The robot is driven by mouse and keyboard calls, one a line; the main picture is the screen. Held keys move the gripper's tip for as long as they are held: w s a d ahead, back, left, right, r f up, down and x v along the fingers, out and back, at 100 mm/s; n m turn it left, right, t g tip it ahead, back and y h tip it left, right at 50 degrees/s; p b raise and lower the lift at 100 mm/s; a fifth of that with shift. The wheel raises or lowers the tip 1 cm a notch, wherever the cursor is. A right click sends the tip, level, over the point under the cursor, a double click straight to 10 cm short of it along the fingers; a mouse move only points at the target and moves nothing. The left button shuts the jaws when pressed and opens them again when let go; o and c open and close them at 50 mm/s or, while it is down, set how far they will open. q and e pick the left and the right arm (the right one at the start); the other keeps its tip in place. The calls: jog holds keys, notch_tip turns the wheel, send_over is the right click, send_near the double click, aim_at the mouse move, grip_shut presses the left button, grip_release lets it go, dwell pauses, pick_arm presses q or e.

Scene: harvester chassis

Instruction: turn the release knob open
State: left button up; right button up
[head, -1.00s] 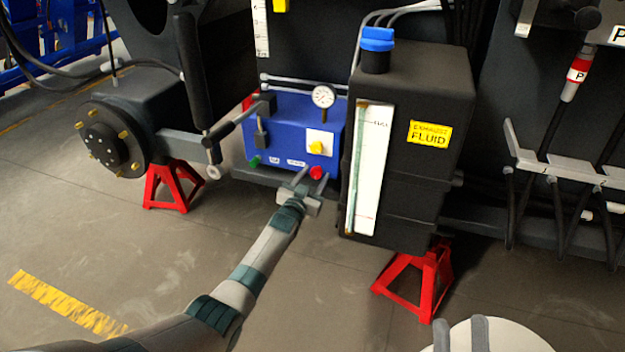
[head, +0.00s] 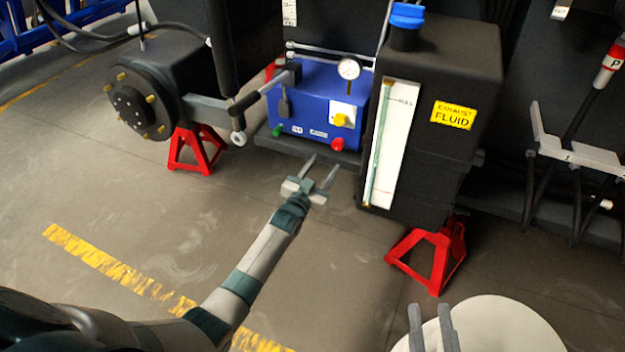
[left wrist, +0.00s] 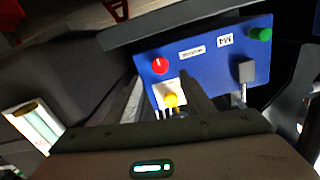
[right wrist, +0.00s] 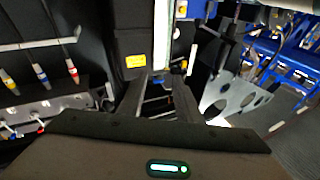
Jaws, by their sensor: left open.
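The blue box (head: 310,105) stands low on the chassis between the wheel hub and the black tank. Its front has a yellow knob (head: 340,120) on a white plate, a red knob (head: 337,144) and a green knob (head: 278,132). I cannot tell which one is the release knob. My left gripper (head: 322,164) is open and empty, in front of and below the box. In the left wrist view, the yellow knob (left wrist: 171,100) shows between the fingers and the red knob (left wrist: 160,66) just above. My right gripper (head: 430,314) is open and empty at the bottom right.
The black exhaust fluid tank (head: 455,70) stands just right of the box. A black lever (head: 250,102) reaches out at the box's left. Red stands (head: 197,152) and (head: 432,258) are on the floor at either side. The floor in front is clear.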

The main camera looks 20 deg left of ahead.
pick_arm(q)
jog(key=s+p, duration=0.1)
jog(key=s, duration=0.6)
jog(key=shift+a, duration=0.25)
pick_arm(e)
jog(key=f+g, duration=0.1)
jog(key=f, duration=0.1)
jog(key=f+g, duration=0.1)
jog(key=d+f+g+h, duration=0.1)
jog(key=f, duration=0.1)
jog(key=shift+w+f, duration=0.35)
pick_arm(q)
jog(key=shift+s, duration=0.15)
